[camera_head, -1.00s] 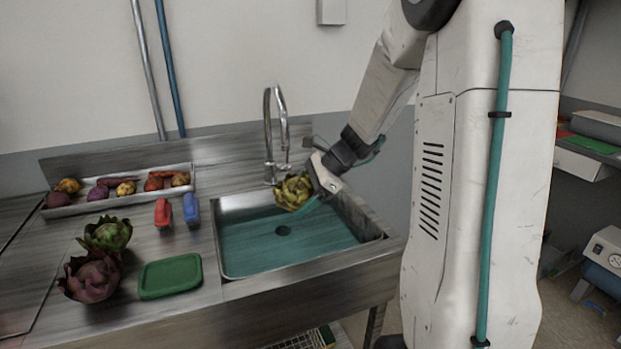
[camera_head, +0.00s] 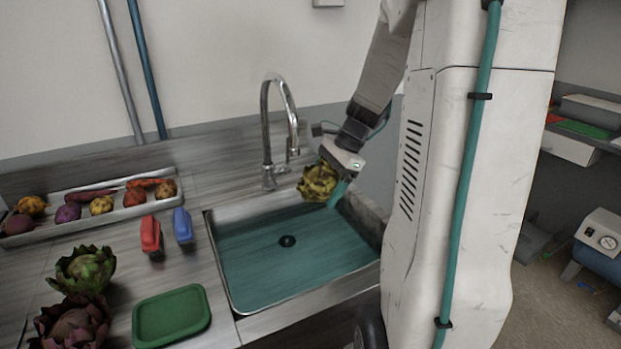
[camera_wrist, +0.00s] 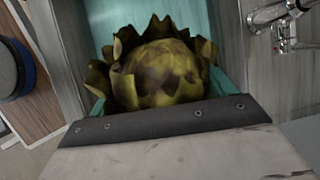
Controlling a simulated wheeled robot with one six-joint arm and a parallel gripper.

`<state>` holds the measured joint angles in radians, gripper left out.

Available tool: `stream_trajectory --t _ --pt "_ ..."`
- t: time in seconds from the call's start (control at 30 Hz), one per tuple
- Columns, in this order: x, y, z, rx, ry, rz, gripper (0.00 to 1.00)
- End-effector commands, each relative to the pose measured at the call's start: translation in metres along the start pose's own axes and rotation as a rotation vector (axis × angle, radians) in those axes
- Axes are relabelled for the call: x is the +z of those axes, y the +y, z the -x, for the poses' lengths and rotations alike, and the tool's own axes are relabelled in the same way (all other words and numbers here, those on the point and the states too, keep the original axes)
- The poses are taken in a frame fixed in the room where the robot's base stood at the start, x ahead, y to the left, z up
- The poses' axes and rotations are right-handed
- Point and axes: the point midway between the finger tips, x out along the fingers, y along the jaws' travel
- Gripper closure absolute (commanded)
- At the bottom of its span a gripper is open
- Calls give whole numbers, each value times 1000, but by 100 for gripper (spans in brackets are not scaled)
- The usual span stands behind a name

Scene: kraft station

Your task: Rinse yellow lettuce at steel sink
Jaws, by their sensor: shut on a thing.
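The yellow lettuce (camera_head: 318,181) is a leafy yellow-green head, held by my gripper (camera_head: 334,182) above the back right part of the steel sink (camera_head: 215,258). In the wrist view the lettuce (camera_wrist: 165,72) fills the space in front of my gripper, which is shut on it; the fingers are mostly hidden. The sink basin looks teal inside, with a dark drain (camera_head: 287,241). The chrome faucet (camera_head: 267,135) stands behind the basin, to the left of the lettuce, and they look apart. I cannot tell whether water is running.
A green lettuce (camera_head: 84,270), a purple one (camera_head: 72,325) and a green board (camera_head: 171,317) lie left of the sink. Red (camera_head: 150,235) and blue (camera_head: 182,225) items stand by the basin's left rim. A tray (camera_head: 110,215) of vegetables lies at the back left.

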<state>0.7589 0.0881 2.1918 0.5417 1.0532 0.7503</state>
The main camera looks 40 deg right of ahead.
Motion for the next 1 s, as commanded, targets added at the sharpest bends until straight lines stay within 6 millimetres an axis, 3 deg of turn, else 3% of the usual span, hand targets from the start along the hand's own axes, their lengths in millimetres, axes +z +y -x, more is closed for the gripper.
stream_trajectory --t 0.27,1.0 --pt "0 1 -18 7 -1 10 43" --pt "-35 10 -83 7 0 7 43"
